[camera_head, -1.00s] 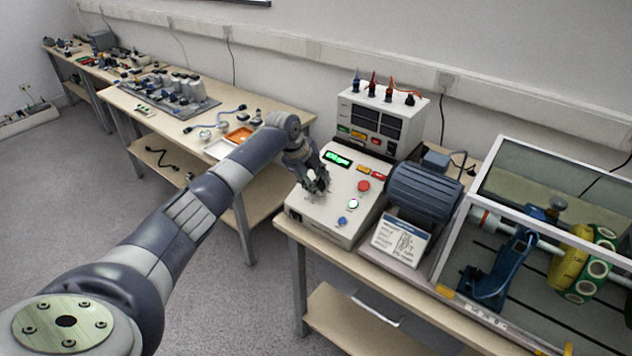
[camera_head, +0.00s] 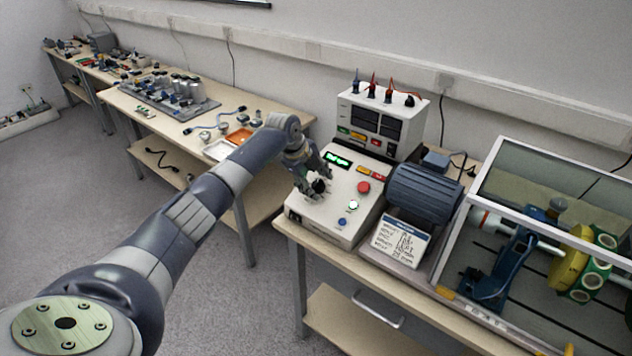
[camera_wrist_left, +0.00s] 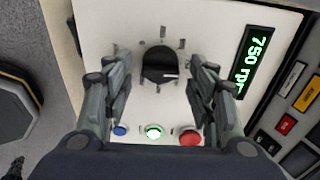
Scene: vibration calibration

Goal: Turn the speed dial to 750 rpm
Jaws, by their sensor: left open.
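The black speed dial (camera_wrist_left: 160,66) sits on the sloping face of the white control box (camera_head: 337,218), with tick marks around it and a white pointer line. In the head view the dial (camera_head: 319,186) shows just beside the fingers. The green display (camera_wrist_left: 251,63) reads 750 rpm in the left wrist view. My left gripper (camera_wrist_left: 163,85) is open, its two fingers on either side of the dial with gaps between. In the head view my left gripper (camera_head: 314,188) is over the box's left part.
A red button (camera_head: 363,187), a lit green-white button (camera_head: 353,205) and a blue button (camera_head: 342,222) are close to the dial. A blue motor (camera_head: 424,192), a card (camera_head: 400,241) and a framed rotor enclosure stand to the right.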

